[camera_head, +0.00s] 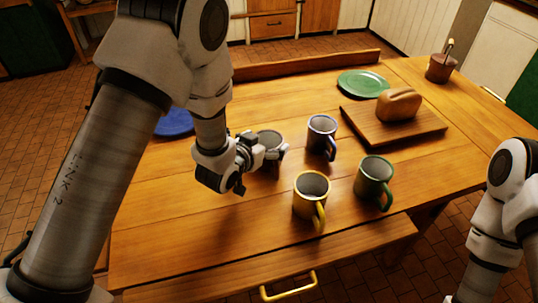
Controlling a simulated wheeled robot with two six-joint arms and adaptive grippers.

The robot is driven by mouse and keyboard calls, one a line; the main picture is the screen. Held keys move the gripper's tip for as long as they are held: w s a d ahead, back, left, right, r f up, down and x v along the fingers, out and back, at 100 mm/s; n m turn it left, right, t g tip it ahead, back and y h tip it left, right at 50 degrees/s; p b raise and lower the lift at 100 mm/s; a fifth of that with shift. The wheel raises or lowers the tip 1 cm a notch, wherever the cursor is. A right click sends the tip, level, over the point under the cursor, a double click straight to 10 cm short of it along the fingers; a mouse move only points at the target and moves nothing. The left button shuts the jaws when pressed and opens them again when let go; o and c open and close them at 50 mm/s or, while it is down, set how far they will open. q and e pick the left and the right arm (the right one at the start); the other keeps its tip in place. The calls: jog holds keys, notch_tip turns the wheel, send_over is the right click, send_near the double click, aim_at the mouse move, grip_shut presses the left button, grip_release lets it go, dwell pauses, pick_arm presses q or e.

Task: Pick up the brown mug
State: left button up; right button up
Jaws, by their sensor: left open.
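Several mugs stand upright on the wooden table (200,240). A dull-coloured mug (268,138) is partly hidden behind my left gripper (268,155); its body colour is hard to make out, and it may be the brown mug. My left gripper is open, low over the table, right at the near side of this mug. I cannot tell whether the fingers touch it. A blue mug (321,133) stands just to the right, a yellow mug (309,200) nearer, and a green mug (373,180) farther right. My right gripper is out of view.
A cutting board (425,128) with a bread loaf (399,104) lies at the right. A green plate (362,84) is behind it, a brown pot (440,68) at the far right corner. A blue plate (174,123) is partly behind my left arm. The front left table is clear.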

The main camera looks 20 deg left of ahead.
pick_arm(q)
jog(key=shift+s+r, duration=0.1)
jog(key=shift+c, duration=0.4)
jog(key=c, duration=1.1)
